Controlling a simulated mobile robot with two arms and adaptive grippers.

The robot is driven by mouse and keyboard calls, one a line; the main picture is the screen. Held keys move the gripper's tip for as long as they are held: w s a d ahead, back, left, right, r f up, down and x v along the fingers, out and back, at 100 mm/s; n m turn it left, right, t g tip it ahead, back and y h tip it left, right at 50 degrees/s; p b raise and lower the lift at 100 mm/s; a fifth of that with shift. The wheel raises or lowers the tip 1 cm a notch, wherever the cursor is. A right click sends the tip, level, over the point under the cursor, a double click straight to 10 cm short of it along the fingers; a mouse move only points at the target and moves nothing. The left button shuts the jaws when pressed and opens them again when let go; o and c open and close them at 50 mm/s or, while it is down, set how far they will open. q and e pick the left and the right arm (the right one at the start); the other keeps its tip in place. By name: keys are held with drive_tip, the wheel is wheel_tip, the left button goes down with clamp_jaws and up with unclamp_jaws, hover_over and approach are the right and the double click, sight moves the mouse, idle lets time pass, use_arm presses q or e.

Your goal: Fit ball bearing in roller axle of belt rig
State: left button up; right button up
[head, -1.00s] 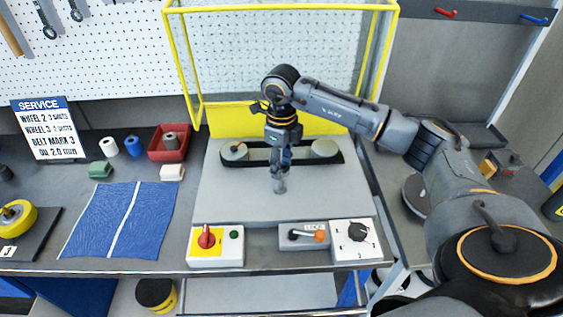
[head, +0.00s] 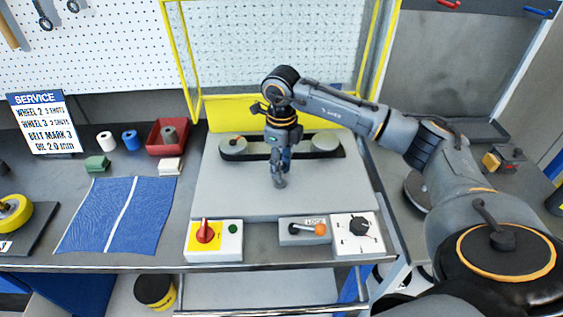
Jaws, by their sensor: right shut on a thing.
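The belt rig (head: 225,198) is a grey plate with a black belt (head: 277,154) around two round grey rollers. The left roller (head: 233,146) has a small orange-brown mark on its top; the right roller (head: 325,143) is plain. My right gripper (head: 279,181) points down over the plate, in front of the belt's middle. It is shut on a small grey piece, mostly hidden by the fingers; I cannot tell if this is the ball bearing or if it touches the plate. My left gripper is out of view.
A red bin (head: 154,148) holds a grey cylinder (head: 168,134). A red-knob box (head: 229,240), lever box and dial box line the front edge. A yellow frame (head: 181,60) stands behind.

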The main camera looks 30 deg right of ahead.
sight(282, 182)
drive_tip(key=shift+f+b, duration=1.45)
drive_tip(key=shift+f, duration=0.5)
drive_tip(key=o, duration=1.3)
drive_tip(key=shift+r, duration=0.2)
wheel_tip(282, 182, up, 12)
drive_tip(key=shift+f, duration=0.2)
